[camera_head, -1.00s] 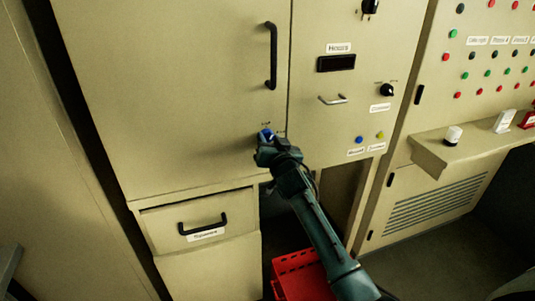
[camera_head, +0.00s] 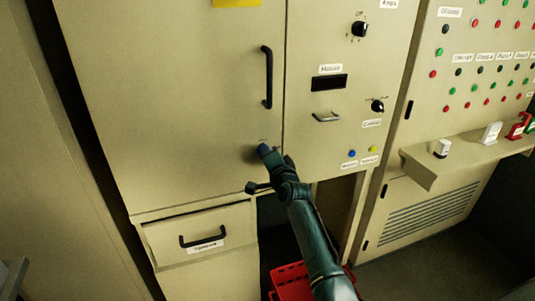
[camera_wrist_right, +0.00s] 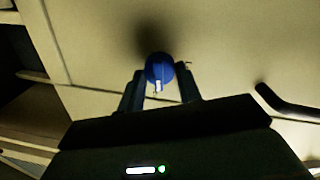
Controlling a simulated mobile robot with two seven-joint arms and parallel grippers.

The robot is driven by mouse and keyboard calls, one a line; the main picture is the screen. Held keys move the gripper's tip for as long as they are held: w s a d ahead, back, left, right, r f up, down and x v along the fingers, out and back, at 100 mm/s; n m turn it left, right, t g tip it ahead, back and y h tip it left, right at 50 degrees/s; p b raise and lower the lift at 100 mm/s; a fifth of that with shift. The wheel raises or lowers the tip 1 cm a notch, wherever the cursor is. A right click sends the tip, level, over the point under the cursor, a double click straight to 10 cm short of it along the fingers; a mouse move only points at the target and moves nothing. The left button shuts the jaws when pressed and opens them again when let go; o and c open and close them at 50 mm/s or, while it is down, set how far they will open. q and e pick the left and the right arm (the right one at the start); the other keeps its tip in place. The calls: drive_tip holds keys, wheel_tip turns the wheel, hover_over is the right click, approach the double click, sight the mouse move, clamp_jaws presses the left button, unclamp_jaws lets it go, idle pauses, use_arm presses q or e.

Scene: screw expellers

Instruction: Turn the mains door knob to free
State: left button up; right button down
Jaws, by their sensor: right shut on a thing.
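The blue mains door knob (camera_head: 263,148) sits low on the large beige cabinet door (camera_head: 175,100), near its right edge. My right gripper (camera_head: 268,153) reaches it from below right. In the right wrist view the blue knob (camera_wrist_right: 160,68) sits between the two dark fingers (camera_wrist_right: 160,82), which are shut on it. A small pale mark shows on the knob's lower part there. The small lettering by the knob is too blurred to read, and the gripper hides part of the knob. My left gripper is not in view.
A black door handle (camera_head: 267,77) stands above the knob. A drawer with a black handle (camera_head: 202,238) is below left. A panel right of the door carries a black rotary knob (camera_head: 378,106) and a small metal handle (camera_head: 327,117). A red crate (camera_head: 291,281) lies below my right arm.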

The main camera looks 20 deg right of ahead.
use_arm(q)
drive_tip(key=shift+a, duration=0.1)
use_arm(e)
drive_tip(key=shift+m, duration=1)
drive_tip(key=c, duration=1)
unclamp_jaws()
drive_tip(key=shift+o, duration=0.2)
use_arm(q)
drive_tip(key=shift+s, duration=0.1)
use_arm(e)
drive_tip(key=shift+s, duration=0.1)
